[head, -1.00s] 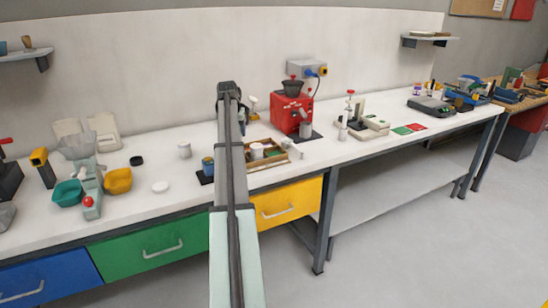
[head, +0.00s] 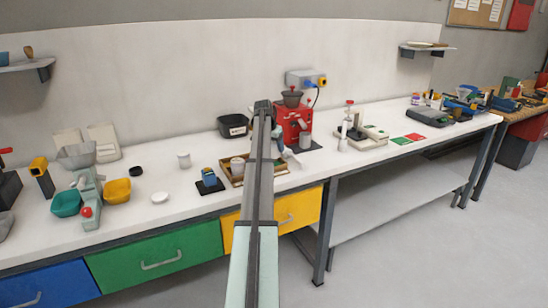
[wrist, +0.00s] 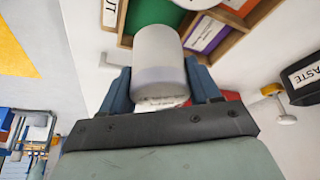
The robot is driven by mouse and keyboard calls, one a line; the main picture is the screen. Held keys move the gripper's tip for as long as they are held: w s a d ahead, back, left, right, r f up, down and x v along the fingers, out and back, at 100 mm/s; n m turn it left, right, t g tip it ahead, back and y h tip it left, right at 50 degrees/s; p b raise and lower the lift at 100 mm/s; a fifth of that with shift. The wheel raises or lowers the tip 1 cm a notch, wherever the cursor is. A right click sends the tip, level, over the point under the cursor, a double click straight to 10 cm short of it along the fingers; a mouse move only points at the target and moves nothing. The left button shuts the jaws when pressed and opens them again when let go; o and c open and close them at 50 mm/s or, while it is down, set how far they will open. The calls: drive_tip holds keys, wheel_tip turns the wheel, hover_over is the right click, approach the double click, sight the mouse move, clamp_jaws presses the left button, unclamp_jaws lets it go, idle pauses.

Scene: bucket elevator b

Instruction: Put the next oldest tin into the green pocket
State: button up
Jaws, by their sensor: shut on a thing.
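In the wrist view my gripper (wrist: 160,80) is shut on a pale grey-white tin (wrist: 158,52), held between its two blue fingers. The tin is in front of the divided wooden tray, whose green pocket (wrist: 125,41) shows at the tin's left and is partly hidden by it. I cannot tell the tin's height above the tray or read its print. In the head view the tray (head: 226,179) stands on the bench, partly covered by my arm. A whitish tin (head: 237,167) shows at its left part, and some green (head: 282,164) at its right.
A black waste bin (head: 232,126) stands behind the tray; its label shows in the wrist view (wrist: 306,75). A red grinder (head: 292,122) stands behind right.

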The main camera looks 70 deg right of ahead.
sight(274, 155)
drive_tip(key=shift+f, duration=2.45)
drive_tip(key=o, duration=1.2)
drive_tip(key=shift+f, duration=0.1)
drive_tip(key=shift+c, duration=0.2)
drive_tip(key=v, duration=1.2)
drive_tip(key=shift+a, duration=0.1)
